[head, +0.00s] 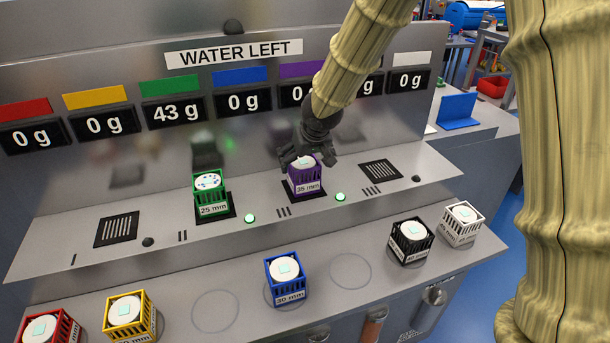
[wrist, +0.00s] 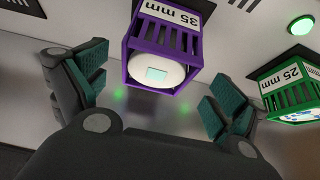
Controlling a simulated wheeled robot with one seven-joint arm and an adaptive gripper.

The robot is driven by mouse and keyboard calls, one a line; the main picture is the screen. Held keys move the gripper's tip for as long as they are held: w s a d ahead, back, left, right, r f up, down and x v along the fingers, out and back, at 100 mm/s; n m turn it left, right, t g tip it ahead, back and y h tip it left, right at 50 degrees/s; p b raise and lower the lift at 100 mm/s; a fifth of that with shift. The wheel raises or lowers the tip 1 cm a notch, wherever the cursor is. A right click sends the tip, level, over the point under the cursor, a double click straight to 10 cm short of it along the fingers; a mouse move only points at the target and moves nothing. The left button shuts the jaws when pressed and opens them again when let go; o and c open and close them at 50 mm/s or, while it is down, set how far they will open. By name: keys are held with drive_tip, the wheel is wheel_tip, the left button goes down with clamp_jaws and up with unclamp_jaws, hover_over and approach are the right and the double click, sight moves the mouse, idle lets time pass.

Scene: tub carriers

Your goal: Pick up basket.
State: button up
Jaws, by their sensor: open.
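A purple basket (head: 307,182) labelled 35 mm stands upright on a dark pad on the upper steel shelf, with a white round piece inside. My gripper (head: 308,158) is above it, fingers spread and pointing down. In the wrist view the purple basket (wrist: 165,45) shows between my open fingers (wrist: 155,95), towards the top of the picture. I see no clear contact. A green basket (head: 211,196) labelled 25 mm stands on another pad to the left. On the lower ledge are a red basket (head: 48,328), yellow basket (head: 130,314), blue basket (head: 286,280), black basket (head: 411,241) and white basket (head: 460,223).
The back panel carries the sign WATER LEFT (head: 233,53) and coloured displays; the green one (head: 174,112) reads 43 g. Two slotted pads (head: 117,229) on the shelf are empty. Green lights (head: 340,197) glow beside the occupied pads. Two ledge circles (head: 350,271) are bare.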

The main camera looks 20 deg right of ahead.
drive_tip(key=shift+p+x, duration=0.5)
drive_tip(key=shift+x, duration=1.85)
drive_tip(key=shift+s+d+f, duration=0.1)
drive_tip(key=shift+s+d, duration=0.05)
drive_tip(key=shift+d, duration=0.05)
drive_tip(key=c, duration=1.5)
drive_tip(key=shift+c, duration=0.4)
